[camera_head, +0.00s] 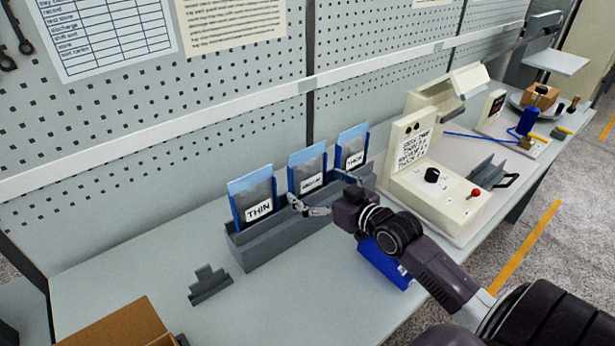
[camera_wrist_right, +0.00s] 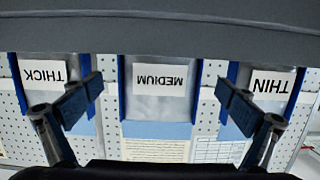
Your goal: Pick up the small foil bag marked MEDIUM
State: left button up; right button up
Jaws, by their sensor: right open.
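The foil bag marked MEDIUM (camera_head: 309,170) stands upright in the middle of a grey rack (camera_head: 272,243), between the bags marked THIN (camera_head: 258,205) and THICK (camera_head: 353,148). In the right wrist view the MEDIUM bag (camera_wrist_right: 160,105) appears upside down and centred, with blue strips along both sides. My right gripper (camera_head: 318,190) is open in front of it. In the wrist view its fingers (camera_wrist_right: 158,90) lie left and right of the MEDIUM bag, with nothing held between them. Contact with the bag cannot be told. My left gripper is not in view.
A blue object (camera_head: 385,262) lies on the bench below my right arm. A cream control box (camera_head: 445,185) stands right of the rack. A small grey stepped piece (camera_head: 210,284) and a cardboard box (camera_head: 115,328) are at left. A pegboard (camera_head: 130,130) rises behind.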

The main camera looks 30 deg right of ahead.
aim_at(311, 182)
jog(key=shift+x, duration=1.55)
jog(key=shift+c, duration=0.6)
jog(key=c, duration=0.5)
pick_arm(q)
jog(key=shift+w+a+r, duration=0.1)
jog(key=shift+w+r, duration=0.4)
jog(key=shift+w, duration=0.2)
pick_arm(e)
jog(key=c, duration=0.6)
jog(key=shift+d+r, duration=0.1)
jog(key=shift+r, duration=0.05)
